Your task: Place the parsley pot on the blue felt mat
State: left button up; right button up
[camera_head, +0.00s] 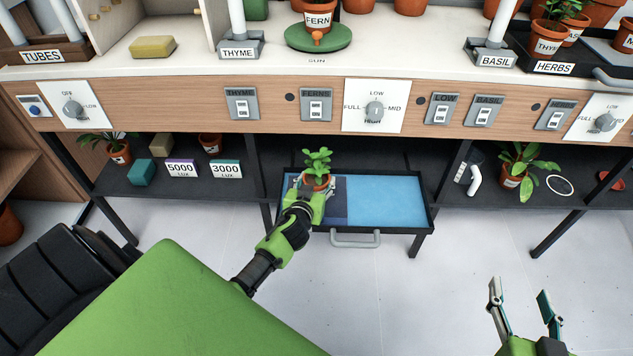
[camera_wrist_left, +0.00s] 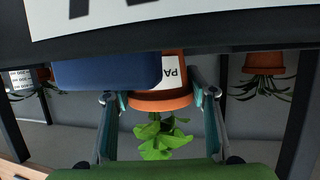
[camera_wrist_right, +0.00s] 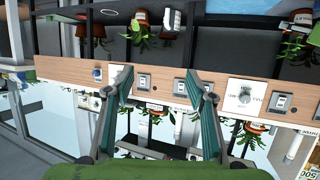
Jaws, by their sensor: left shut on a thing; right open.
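The parsley pot (camera_head: 316,182) is a small terracotta pot with a leafy green plant. It is at the left part of a black pull-out tray. My left gripper (camera_head: 315,188) is shut around it. In the left wrist view the pot (camera_wrist_left: 160,100) appears upside down between the fingers, with part of a label reading "PA". The blue felt mat (camera_head: 333,210) is the dark blue patch beside and partly behind the gripper; it also shows in the left wrist view (camera_wrist_left: 105,72). I cannot tell whether the pot touches it. My right gripper (camera_head: 524,300) is open and empty, over the floor.
The tray (camera_head: 433,212) has a light blue area (camera_head: 388,200) to the right of the mat, and a grey handle (camera_head: 355,240) in front. The bench front with switches and dials (camera_head: 376,108) overhangs behind it. Lower shelves hold plants and boxes. Floor at the front is clear.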

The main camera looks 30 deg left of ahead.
jog(key=shift+w+r, duration=0.1)
jog(key=shift+r, duration=0.05)
pick_arm(q)
jog(key=shift+f, duration=0.1)
pick_arm(e)
jog(key=shift+w+a+r, duration=0.1)
jog(key=shift+r, duration=0.2)
pick_arm(q)
jog(key=o, duration=1.2)
pick_arm(e)
jog(key=shift+r+t, duration=0.15)
jog(key=shift+t, duration=0.15)
